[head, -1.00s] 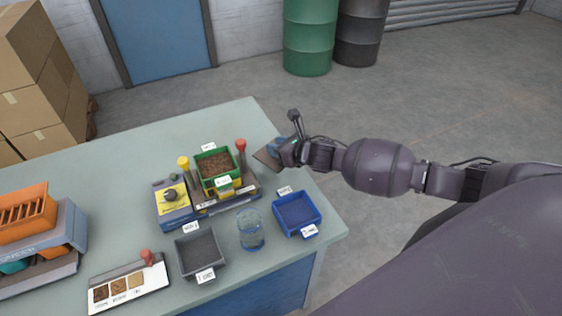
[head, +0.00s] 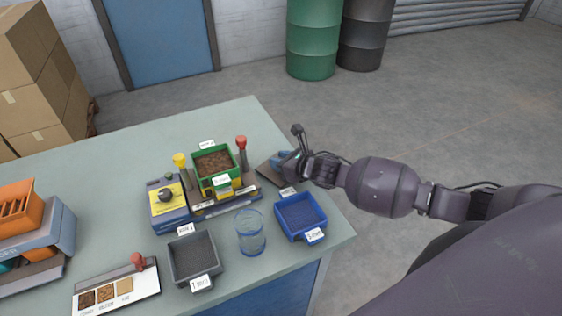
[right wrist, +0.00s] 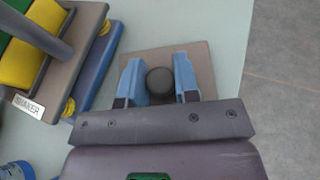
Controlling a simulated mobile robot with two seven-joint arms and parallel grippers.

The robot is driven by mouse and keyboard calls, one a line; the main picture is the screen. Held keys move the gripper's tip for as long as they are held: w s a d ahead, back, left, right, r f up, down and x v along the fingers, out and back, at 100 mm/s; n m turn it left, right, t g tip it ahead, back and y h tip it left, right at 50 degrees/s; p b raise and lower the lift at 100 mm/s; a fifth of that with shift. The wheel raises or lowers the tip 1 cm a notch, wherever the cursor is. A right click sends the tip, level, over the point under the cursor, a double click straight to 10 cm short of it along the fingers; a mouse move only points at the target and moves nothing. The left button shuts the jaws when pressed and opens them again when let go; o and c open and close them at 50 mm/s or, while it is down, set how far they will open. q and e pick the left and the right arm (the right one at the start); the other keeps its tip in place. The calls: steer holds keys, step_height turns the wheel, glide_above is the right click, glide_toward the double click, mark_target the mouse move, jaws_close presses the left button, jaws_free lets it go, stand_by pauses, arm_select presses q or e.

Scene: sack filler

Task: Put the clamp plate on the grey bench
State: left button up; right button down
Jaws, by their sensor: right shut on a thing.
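The clamp plate (right wrist: 197,54) is a flat brown square with a round dark knob (right wrist: 160,80). My right gripper (right wrist: 160,82) has its blue fingers on either side of the knob and is shut on it. In the head view the plate (head: 268,173) is over the right edge area of the grey bench (head: 95,165), just right of the filler machine. My right gripper (head: 281,161) partly hides it there. I cannot tell whether the plate touches the bench top. My left gripper is not in view.
The filler machine (head: 168,208) with a green bin (head: 215,181) and a red-topped post (head: 241,150) stands close left of the plate. A blue tray (head: 301,216), a clear beaker (head: 250,236) and a grey tray (head: 194,260) stand in front. The back of the bench is clear.

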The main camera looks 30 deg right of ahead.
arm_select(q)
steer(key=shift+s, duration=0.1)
arm_select(e)
steer(key=c, duration=1.2)
jaws_free()
steer(key=shift+f, duration=0.1)
steer(key=o, duration=0.3)
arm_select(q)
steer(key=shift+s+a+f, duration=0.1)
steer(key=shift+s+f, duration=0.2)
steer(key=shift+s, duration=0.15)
arm_select(e)
steer(key=shift+o, duration=0.2)
steer(key=shift+s+r, duration=0.1)
steer(key=shift+r, duration=0.1)
steer(key=v, duration=1.1)
steer(key=shift+s+d+r+p, duration=0.1)
steer(key=shift+s+d+p, duration=0.1)
steer(key=shift+s+p, duration=0.2)
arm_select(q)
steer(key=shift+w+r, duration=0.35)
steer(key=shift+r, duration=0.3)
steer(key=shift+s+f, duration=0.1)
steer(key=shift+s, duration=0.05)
